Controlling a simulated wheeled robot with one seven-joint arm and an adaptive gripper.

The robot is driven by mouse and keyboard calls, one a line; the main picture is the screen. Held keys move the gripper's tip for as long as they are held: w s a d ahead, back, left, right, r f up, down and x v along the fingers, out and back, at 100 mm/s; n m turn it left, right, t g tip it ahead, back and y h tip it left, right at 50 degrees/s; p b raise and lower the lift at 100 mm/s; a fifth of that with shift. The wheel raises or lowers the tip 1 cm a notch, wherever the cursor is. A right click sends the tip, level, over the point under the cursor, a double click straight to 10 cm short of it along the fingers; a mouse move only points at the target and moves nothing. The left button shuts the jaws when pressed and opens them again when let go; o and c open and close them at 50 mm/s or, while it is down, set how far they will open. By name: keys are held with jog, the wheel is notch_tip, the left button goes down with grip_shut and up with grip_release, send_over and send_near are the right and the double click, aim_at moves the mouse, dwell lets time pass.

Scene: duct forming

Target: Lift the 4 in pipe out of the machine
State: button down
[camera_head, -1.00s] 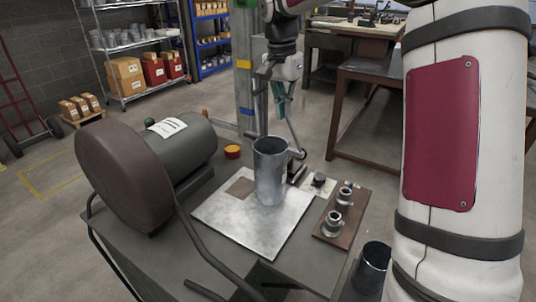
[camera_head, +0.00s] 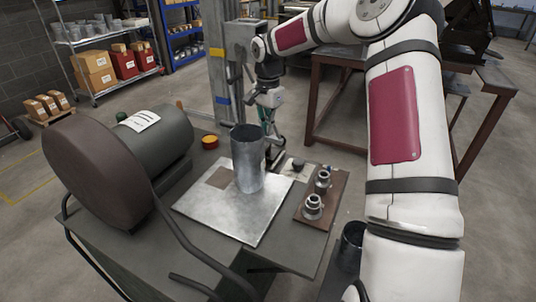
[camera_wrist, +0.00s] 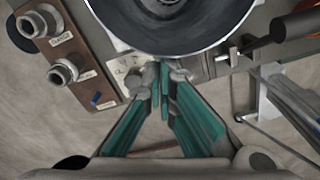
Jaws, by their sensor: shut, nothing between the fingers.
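The 4 in pipe (camera_head: 248,168) is a grey metal cylinder standing upright on a shiny square plate (camera_head: 222,217) of the machine. In the wrist view the pipe (camera_wrist: 170,48) fills the top edge as a large round rim with a dark inside. My gripper (camera_wrist: 164,72) is shut and empty, its teal fingers together just outside the near side of the rim. In the head view my gripper (camera_head: 268,128) is behind the pipe, and its fingertips are partly hidden. I cannot tell whether the fingers touch the pipe.
A brown board (camera_head: 322,199) with two metal fittings lies right of the plate. The machine's dark motor housing (camera_head: 157,143) stands left. A grey post (camera_head: 218,85) rises behind. A dark bent bar (camera_head: 195,225) crosses the front. Another dark cylinder (camera_head: 350,240) stands near my arm.

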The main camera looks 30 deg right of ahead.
notch_tip(320, 180, down, 10)
jog(key=shift+f, duration=0.15)
dwell(0.5)
jog(key=shift+s+a+f, duration=0.15)
jog(key=shift+s+a, duration=0.05)
jog(key=shift+a, duration=0.55)
jog(key=shift+r, duration=0.25)
